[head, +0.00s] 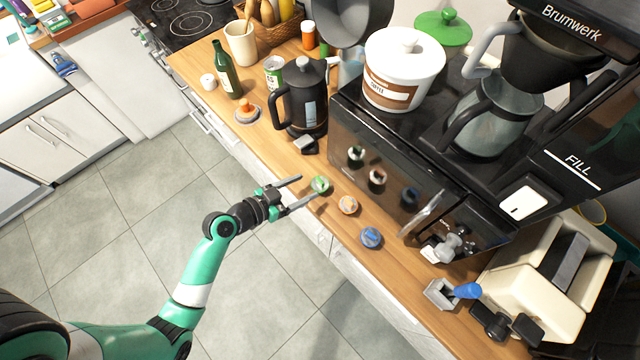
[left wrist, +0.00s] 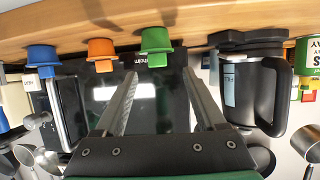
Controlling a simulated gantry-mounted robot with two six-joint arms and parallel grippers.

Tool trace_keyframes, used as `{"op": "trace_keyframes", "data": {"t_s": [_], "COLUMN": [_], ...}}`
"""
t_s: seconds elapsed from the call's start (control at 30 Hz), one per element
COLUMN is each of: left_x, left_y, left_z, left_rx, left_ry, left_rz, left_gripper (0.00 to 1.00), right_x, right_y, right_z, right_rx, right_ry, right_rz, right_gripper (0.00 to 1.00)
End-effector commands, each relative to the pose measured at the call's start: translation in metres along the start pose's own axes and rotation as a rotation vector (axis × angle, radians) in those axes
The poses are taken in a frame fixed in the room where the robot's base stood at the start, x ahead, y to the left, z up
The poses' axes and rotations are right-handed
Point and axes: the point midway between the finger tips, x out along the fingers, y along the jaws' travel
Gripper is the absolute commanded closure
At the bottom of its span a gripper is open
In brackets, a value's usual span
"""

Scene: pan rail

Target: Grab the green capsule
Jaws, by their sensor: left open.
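The green capsule (head: 320,185) stands on the wooden counter near its front edge, at the left end of a short row with an orange capsule (head: 348,205) and a blue capsule (head: 371,238). My left gripper (head: 307,189) is open and empty, its fingers pointing at the green capsule from the front. In the left wrist view, which is upside down, the green capsule (left wrist: 155,42) shows ahead, roughly between the lines of the two fingers (left wrist: 160,73) and beyond their tips. The orange capsule (left wrist: 101,52) is beside it. My right gripper is not in view.
A black coffee machine (head: 480,190) stands behind the capsules, with reflections on its dark front. A cream toaster (head: 550,270) is at the right. The floor before the counter is clear.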

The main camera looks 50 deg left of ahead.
Motion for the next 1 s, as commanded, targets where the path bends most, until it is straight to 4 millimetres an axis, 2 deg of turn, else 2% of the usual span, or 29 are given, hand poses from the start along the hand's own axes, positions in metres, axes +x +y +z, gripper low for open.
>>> {"op": "trace_keyframes", "data": {"t_s": [0.3, 0.57, 0.9, 0.97, 1.0], "left_x": [0.046, 0.051, 0.051, 0.051, 0.051], "left_y": [0.004, 0.004, 0.004, 0.004, 0.004], "left_z": [0.001, 0.002, 0.002, 0.002, 0.002], "left_rx": [0.001, 0.0, 0.0, 0.0, 0.0], "left_ry": [0.0, 0.0, 0.0, 0.0, 0.0], "left_rz": [0.002, 0.0, 0.0, 0.0, 0.0], "left_gripper": [0.28, 0.28, 0.87, 0.98, 1.0], "right_x": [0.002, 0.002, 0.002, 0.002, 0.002], "right_y": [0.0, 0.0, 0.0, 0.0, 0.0], "right_z": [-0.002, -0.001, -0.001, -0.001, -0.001], "right_rx": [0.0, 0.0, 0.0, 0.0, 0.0], "right_ry": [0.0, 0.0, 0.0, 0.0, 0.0], "right_rz": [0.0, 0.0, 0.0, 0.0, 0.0], "right_gripper": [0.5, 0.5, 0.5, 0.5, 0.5]}}
